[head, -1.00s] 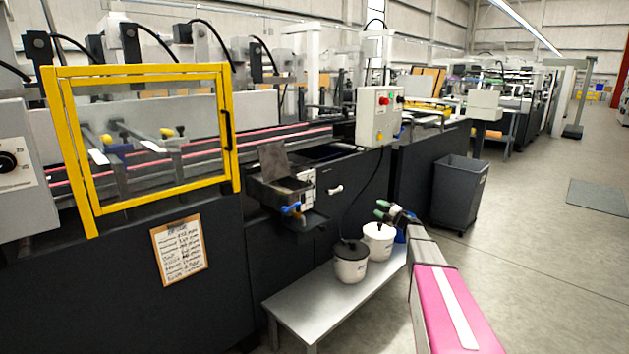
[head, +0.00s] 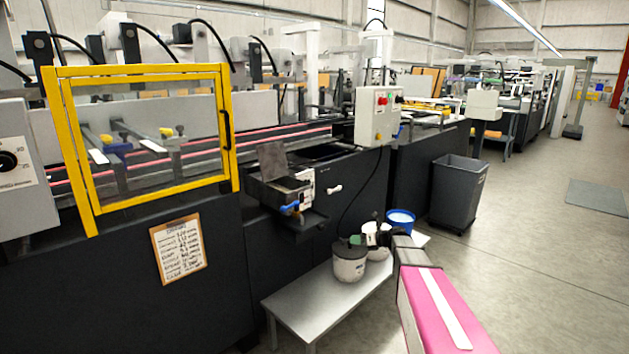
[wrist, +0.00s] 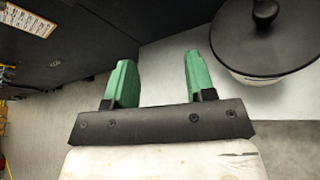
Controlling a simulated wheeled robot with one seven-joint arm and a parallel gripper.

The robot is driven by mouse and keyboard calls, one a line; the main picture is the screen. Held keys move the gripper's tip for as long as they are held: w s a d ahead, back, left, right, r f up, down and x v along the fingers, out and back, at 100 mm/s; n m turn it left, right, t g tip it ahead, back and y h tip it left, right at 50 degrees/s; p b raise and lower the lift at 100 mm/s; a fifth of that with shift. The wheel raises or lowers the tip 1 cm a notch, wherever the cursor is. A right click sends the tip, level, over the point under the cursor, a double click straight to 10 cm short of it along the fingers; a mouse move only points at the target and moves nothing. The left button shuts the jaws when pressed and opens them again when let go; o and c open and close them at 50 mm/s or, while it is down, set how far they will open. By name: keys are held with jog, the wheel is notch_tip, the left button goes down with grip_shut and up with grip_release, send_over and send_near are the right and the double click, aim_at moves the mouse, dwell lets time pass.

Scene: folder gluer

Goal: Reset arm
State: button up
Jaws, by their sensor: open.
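My gripper (head: 367,240) is over the low grey bench in the head view, partly in front of the white pots. In the wrist view its two green fingers (wrist: 157,82) stand apart with nothing between them. A second white pot (head: 378,245) is partly hidden behind my gripper.
The grey bench (head: 310,305) stands against the dark machine, its front left part bare. A blue bucket (head: 400,222) is at the bench's far end. A dark bin (head: 458,190) stands behind on the floor. A clipboard (head: 178,250) hangs on the machine.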

jog(key=s+a+f+n+g+h, duration=0.2)
jog(key=s+n+h, duration=0.1)
jog(key=s+n, duration=0.5)
jog(key=s+a+f+n+g+h, duration=0.25)
jog(key=s+n, duration=0.35)
jog(key=s, duration=0.4)
jog(key=s+d+n+g+h, duration=0.1)
jog(key=s+d+n+h, duration=0.1)
jog(key=s+n, duration=0.5)
jog(key=s+d+n+g+h, duration=0.1)
jog(key=s+d+n+h, duration=0.2)
jog(key=s+n, duration=0.5)
jog(key=shift+s+f+h, duration=0.4)
jog(key=shift+h, duration=0.45)
jog(key=shift+c, duration=0.6)
jog(key=shift+a, duration=0.2)
